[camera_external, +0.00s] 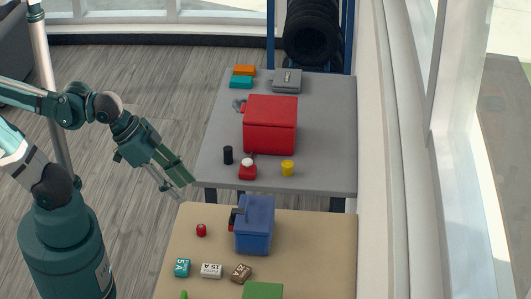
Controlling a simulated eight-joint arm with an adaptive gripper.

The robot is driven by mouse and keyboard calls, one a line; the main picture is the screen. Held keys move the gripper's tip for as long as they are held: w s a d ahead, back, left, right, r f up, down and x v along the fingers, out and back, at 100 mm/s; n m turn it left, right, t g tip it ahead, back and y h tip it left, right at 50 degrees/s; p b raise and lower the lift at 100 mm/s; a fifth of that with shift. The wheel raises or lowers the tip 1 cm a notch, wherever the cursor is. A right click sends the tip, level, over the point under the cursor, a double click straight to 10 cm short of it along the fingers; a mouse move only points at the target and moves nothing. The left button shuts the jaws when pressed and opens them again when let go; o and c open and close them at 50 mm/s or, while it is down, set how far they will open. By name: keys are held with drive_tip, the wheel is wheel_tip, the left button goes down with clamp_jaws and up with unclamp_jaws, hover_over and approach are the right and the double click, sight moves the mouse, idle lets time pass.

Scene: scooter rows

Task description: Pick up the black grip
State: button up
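A small black cylinder (228,155), which looks like the black grip, stands upright near the front left of the grey table (325,140). My gripper (183,191) hangs in the air at the left, pointing down and to the right. It is left of and lower in the picture than the black grip, near the corner where the two tables meet. Its fingers look spread apart with nothing between them. The gripper is not touching the black grip.
A red box (270,125), a red-and-white item (248,169) and a yellow cylinder (287,168) stand right of the black grip. The tan table (310,240) holds a blue box (254,225), a small red piece (201,230) and several labelled blocks. Tyres (310,38) stand behind.

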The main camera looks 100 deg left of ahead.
drive_tip(key=w+a+f+n+g+y, duration=0.15)
drive_tip(key=w+a+n, duration=0.55)
drive_tip(key=a, duration=0.7)
drive_tip(key=n+g+h+b, duration=0.25)
drive_tip(key=n+g, duration=0.35)
drive_tip(key=n, duration=0.6)
hover_over(228, 148)
drive_tip(key=shift+t+y, duration=0.25)
drive_tip(key=shift+y, duration=0.25)
drive_tip(key=f, duration=2.3)
drive_tip(key=shift+w+d+f, duration=0.25)
drive_tip(key=shift+w, duration=0.1)
drive_tip(key=shift+s+a+f+n, duration=0.3)
drive_tip(key=shift+a+f, duration=0.05)
drive_tip(key=shift+f, duration=0.15)
drive_tip(key=shift+f, duration=1.15)
